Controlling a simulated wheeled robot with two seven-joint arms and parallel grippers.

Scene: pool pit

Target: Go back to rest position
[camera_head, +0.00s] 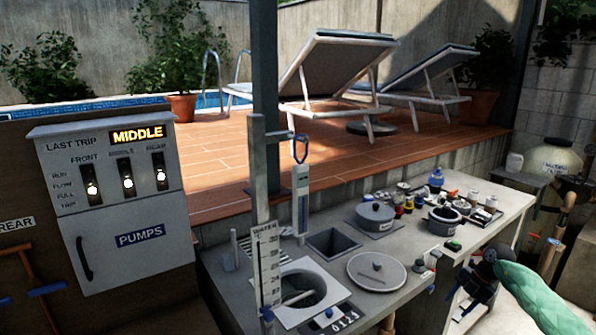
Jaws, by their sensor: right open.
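My right arm, in a green sleeve, comes in from the lower right. Its dark right gripper (462,299) is open and hangs beside the front right edge of the grey counter (418,268). I see nothing between its fingers. My left gripper is not in view.
A pump panel (110,190) reading "MIDDLE" stands left. A post (264,90) rises behind. Loungers (340,70) stand on the deck.

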